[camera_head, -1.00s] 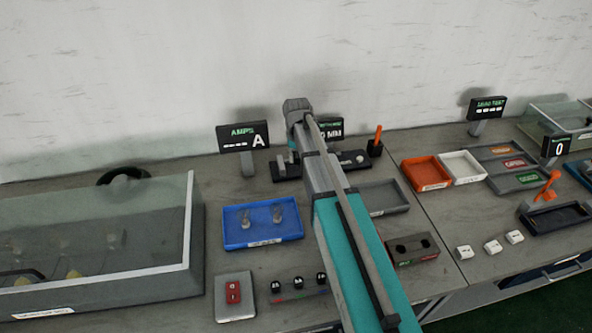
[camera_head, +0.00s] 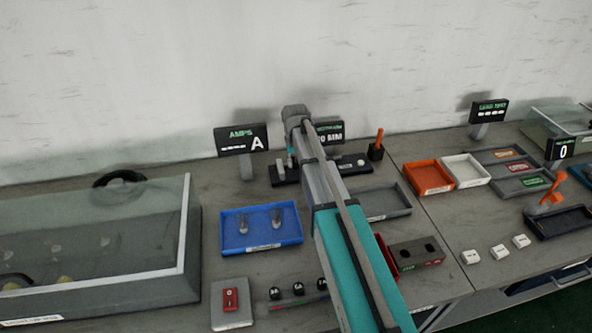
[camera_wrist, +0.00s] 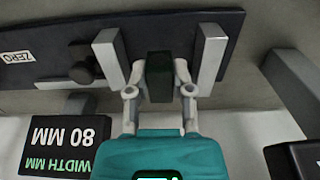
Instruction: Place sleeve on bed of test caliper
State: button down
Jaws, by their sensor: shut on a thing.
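In the wrist view my gripper (camera_wrist: 160,88) is shut on a dark block-shaped sleeve (camera_wrist: 160,68). The sleeve stands between the two grey jaws of the test caliper (camera_wrist: 50,32), above or on its dark bed; I cannot tell whether it touches. The left jaw (camera_wrist: 110,58) and right jaw (camera_wrist: 210,58) are each apart from the sleeve. In the head view the caliper (camera_head: 284,177) lies at the back of the bench, partly behind my arm.
The caliper's display (camera_wrist: 70,145) reads 80 MM. An AMPS display (camera_head: 241,140) stands to the left. A blue tray (camera_head: 235,238) with two clear pieces, a grey tray (camera_head: 388,203) and a two-hole block (camera_head: 416,251) lie nearer. An orange-handled post (camera_head: 376,151) stands right of the caliper.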

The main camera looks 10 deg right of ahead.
aim_at(295, 168)
jog(key=shift+w+f+b, duration=0.1)
jog(key=shift+f+b, duration=1.3)
jog(key=shift+f, duration=0.25)
jog(key=shift+f, duration=0.15)
jog(key=c, duration=0.5)
grip_release()
jog(key=shift+r, duration=0.2)
notch_tip(295, 168, up, 12)
jog(key=p, duration=1.2)
